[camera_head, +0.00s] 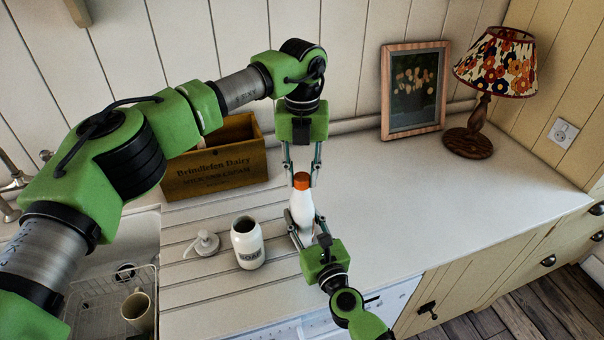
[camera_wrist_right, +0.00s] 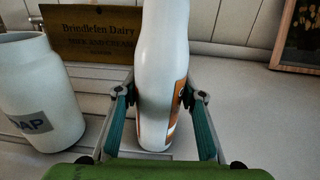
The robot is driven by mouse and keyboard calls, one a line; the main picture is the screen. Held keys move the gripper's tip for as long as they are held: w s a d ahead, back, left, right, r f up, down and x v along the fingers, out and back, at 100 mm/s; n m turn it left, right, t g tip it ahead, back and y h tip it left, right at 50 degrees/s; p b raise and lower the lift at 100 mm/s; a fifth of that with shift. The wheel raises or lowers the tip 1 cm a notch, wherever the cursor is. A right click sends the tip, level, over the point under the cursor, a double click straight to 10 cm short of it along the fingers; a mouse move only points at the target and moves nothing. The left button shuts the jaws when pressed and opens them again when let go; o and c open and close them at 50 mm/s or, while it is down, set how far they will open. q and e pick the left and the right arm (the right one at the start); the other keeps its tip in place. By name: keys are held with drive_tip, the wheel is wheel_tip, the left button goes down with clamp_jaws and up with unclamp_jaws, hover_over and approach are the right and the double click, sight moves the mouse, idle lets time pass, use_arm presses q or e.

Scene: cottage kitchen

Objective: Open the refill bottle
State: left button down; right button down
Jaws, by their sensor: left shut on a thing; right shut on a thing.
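The refill bottle (camera_head: 302,213) is white with an orange cap (camera_head: 301,181) and stands upright on the counter. My left gripper (camera_head: 302,176) comes down from above and is shut on the orange cap. My right gripper (camera_head: 309,225) comes from the front and is shut on the bottle's lower body. In the right wrist view the white bottle (camera_wrist_right: 162,75) stands between the fingers of the right gripper (camera_wrist_right: 160,120), with part of an orange label showing; its top is out of that frame. The cap appears to be on the bottle.
A white soap jar (camera_head: 247,245), open at the top, stands left of the bottle, with its pump top (camera_head: 204,244) beside it. A wooden dairy crate (camera_head: 215,168) is behind. A framed picture (camera_head: 413,90) and lamp (camera_head: 483,105) stand back right. The right counter is clear.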

use_arm(q)
drive_tip(key=n, duration=0.3)
drive_tip(key=shift+n, duration=0.4)
drive_tip(key=n, duration=0.5)
drive_tip(key=shift+n, duration=0.3)
drive_tip(key=n, duration=0.3)
drive_tip(key=shift+n, duration=0.3)
drive_tip(key=n, duration=0.4)
drive_tip(key=shift+r+n, duration=0.1)
drive_tip(key=shift+n, duration=0.2)
drive_tip(key=shift+r, duration=0.15)
drive_tip(key=shift+r, duration=0.95)
